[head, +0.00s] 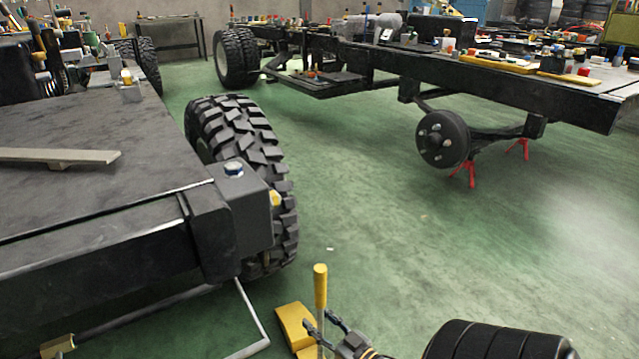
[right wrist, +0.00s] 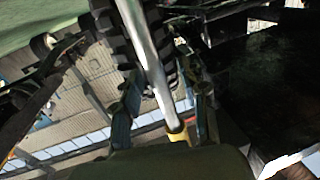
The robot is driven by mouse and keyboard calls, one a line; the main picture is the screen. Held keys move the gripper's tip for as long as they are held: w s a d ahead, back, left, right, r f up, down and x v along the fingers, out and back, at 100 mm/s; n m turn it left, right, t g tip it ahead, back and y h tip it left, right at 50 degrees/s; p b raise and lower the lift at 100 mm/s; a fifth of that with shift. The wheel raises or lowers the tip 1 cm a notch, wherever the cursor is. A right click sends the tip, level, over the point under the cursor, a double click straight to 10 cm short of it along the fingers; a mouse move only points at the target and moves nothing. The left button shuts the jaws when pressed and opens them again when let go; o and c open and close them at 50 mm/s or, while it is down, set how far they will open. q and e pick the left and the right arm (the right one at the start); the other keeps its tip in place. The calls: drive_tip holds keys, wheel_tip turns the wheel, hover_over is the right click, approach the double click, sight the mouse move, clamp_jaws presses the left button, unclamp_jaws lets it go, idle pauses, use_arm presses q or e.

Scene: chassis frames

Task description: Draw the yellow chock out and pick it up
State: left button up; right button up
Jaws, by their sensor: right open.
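The yellow chock (head: 292,322) lies on the green floor near the large black tyre (head: 245,140), apart from it in the picture. Its upright handle has a yellow grip (head: 320,285) on top and a pale rod below. My right gripper (head: 319,320) is open, with its fingers at the handle rod just below the grip. In the right wrist view the silver rod (right wrist: 150,65) runs between the two fingers of this gripper (right wrist: 163,105), and a yellow part (right wrist: 178,134) shows at the rod's lower end. Contact cannot be told. My left gripper is not in view.
A dark chassis frame (head: 90,170) with a flat deck fills the left, its corner beside the tyre. A thin grey bar (head: 252,312) stands out below it. A small yellow piece (head: 58,346) shows at bottom left. Green floor (head: 400,240) is clear toward the second chassis (head: 500,75).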

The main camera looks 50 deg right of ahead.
drive_tip(key=s+a, duration=0.1)
drive_tip(key=s, duration=1)
drive_tip(key=shift+s+a, duration=0.2)
drive_tip(key=shift+s, duration=0.2)
